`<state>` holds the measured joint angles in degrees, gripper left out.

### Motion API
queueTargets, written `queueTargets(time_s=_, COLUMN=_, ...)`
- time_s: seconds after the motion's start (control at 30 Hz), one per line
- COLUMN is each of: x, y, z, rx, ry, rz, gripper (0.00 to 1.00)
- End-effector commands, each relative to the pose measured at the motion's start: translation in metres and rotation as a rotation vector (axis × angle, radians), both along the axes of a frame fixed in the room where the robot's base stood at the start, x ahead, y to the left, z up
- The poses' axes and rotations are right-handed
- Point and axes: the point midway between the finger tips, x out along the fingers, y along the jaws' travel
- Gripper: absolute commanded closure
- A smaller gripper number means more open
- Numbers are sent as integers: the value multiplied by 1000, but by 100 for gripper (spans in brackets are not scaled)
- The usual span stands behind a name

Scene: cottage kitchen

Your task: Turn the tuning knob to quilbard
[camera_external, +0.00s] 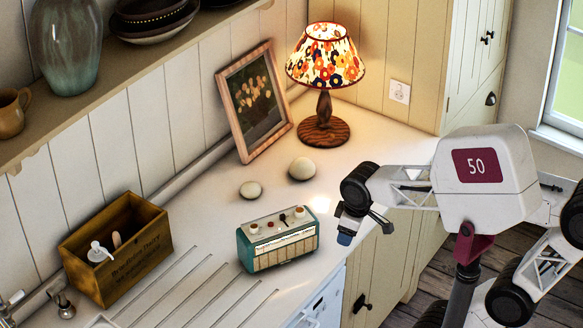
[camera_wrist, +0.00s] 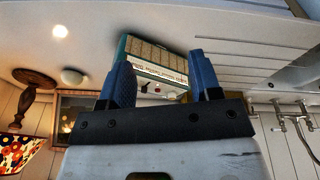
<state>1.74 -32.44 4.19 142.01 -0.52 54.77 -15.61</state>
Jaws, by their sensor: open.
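A small teal radio (camera_external: 279,240) stands upright on the white counter. Its top carries two pale knobs with reddish centres, the left knob (camera_external: 254,227) and the right knob (camera_external: 299,210), with small dark and red controls between them. Its front has a pale dial strip and a cream grille. Which knob is for tuning, and the dial lettering, are too small to tell. My gripper (camera_external: 345,239) is just right of the radio, apart from it. In the wrist view the radio (camera_wrist: 153,55) shows upside down beyond my two blue fingers (camera_wrist: 165,85), which are spread with nothing between them.
A wooden crate (camera_external: 140,268) with a white-topped bottle stands left of the radio. Two pale round objects, one smaller (camera_external: 251,189) and one larger (camera_external: 302,168), lie behind it. A lamp (camera_external: 325,80) and a framed picture (camera_external: 252,100) stand further back. Grooves mark the counter front left.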

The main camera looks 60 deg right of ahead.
Motion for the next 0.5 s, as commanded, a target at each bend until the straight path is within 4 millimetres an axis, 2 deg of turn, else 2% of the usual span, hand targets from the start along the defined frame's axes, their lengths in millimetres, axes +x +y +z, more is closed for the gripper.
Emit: queueTargets(time_s=0.5, x=87, y=-26, z=11, rx=-106, ry=92, rz=660, gripper=42)
